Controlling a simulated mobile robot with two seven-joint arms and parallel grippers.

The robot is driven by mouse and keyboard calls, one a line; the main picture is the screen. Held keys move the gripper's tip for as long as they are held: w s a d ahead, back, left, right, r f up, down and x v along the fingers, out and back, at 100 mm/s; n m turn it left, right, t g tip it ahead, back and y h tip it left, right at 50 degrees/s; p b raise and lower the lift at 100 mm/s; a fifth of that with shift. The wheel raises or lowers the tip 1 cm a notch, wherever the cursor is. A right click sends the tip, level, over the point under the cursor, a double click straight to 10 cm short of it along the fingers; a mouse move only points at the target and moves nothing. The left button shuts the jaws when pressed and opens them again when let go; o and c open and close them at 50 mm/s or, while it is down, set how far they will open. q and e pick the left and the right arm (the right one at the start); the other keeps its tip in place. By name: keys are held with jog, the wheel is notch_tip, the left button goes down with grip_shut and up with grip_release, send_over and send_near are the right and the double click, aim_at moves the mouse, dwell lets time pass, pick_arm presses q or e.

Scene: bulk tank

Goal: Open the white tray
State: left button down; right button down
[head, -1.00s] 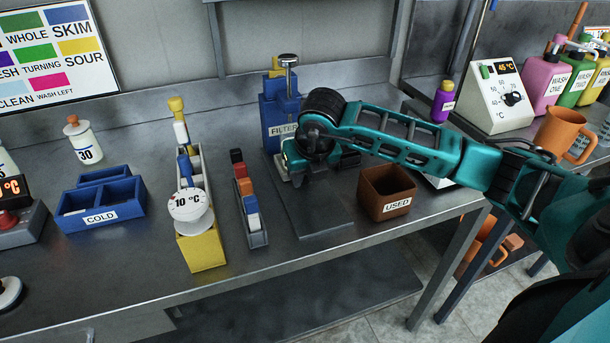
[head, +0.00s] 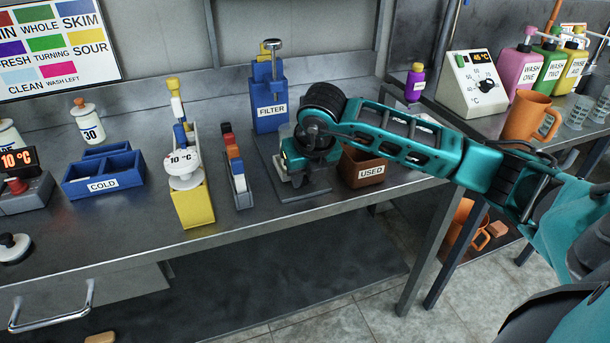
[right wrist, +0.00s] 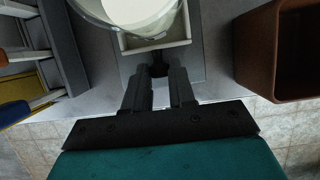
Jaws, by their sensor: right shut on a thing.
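The white tray (right wrist: 168,42) shows in the right wrist view as a shallow pale box with a raised rim, below a clear round vessel (right wrist: 138,12) that covers part of it. A small dark knob (right wrist: 158,70) stands out from its front wall. My right gripper (right wrist: 157,78) is shut on this knob. In the head view my right gripper (head: 305,186) is low over the grey base plate of the blue filter stand (head: 270,92), and my arm hides most of the tray there. My left gripper is not in view.
A brown USED box (head: 363,172) stands close right of my right gripper. A narrow rack (head: 239,186) and a yellow holder (head: 195,208) with a 10 °C dial stand to the left. A blue COLD box (head: 103,180) is farther left. The bench's front edge is near.

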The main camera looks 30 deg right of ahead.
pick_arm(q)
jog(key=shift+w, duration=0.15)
pick_arm(e)
jog(key=shift+w, duration=0.15)
jog(key=c, duration=1.3)
grip_release()
jog(key=shift+o, duration=1.3)
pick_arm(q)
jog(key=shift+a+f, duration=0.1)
pick_arm(e)
jog(key=shift+o, duration=0.5)
pick_arm(q)
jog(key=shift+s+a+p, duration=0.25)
jog(key=shift+p, duration=0.15)
pick_arm(e)
jog(key=v, duration=1.3)
